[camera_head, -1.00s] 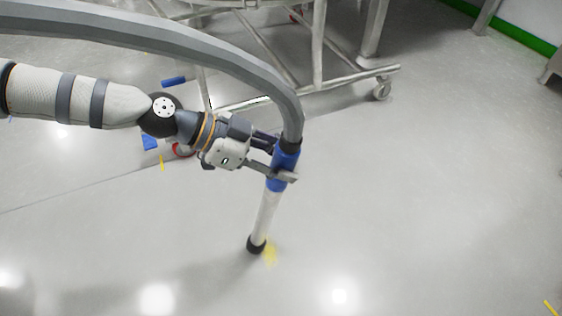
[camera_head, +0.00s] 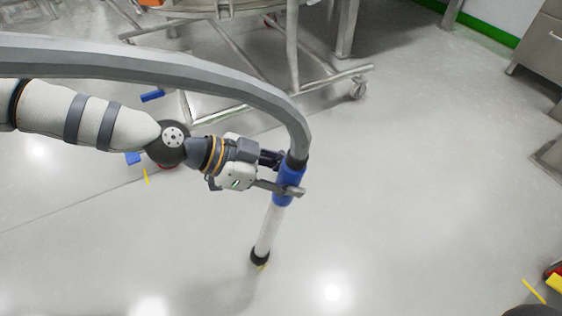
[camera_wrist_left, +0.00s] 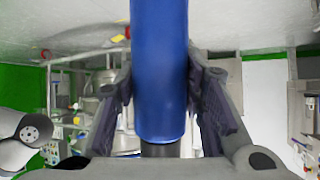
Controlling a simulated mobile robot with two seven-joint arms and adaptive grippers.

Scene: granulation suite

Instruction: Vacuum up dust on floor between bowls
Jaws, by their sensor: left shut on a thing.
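My left gripper (camera_head: 281,175) is shut on the blue grip of the vacuum wand (camera_head: 289,184). The blue grip also fills the middle of the left wrist view (camera_wrist_left: 160,75), between the two fingers. A grey hose (camera_head: 200,65) arcs from the left to the wand's top. The clear tube (camera_head: 268,230) slants down to a black nozzle (camera_head: 260,256) at the floor. A small bit of yellow dust (camera_head: 263,267) shows just at the nozzle's lower edge; the nozzle may cover more. No bowls can be clearly made out. My right gripper is out of view.
A metal frame on casters (camera_head: 300,85) stands behind the wand. Blue pieces (camera_head: 152,95) and a yellow mark (camera_head: 146,176) lie on the floor at left. A steel cabinet (camera_head: 540,45) stands at right. Open floor (camera_head: 420,190) lies right of the wand.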

